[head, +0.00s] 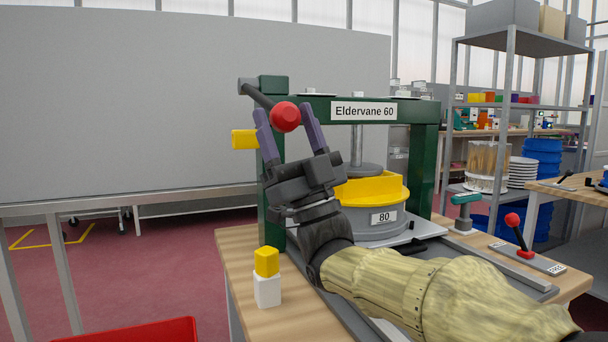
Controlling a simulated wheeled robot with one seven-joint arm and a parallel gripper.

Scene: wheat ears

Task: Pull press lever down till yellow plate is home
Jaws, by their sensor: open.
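The press is a dark green frame (424,150) labelled "Eldervane 60" on the wooden bench. Its lever is a dark bar (259,97) with a red ball knob (285,117), high at the press's left side. A yellow plate (372,188) sits at the top of a grey round pot (372,222) marked 80, under the press's ram (356,145). My gripper (287,122) is raised with its two purple fingers apart, one on each side of the red knob. I cannot tell whether they touch it. My arm hides part of the pot and the press base.
A white block with a yellow top (267,277) stands at the bench's left front. A small red-knobbed lever (514,222) and a teal-handled tool (464,212) are at the right. A red bin (150,332) lies low in front. A grey board (130,110) stands behind.

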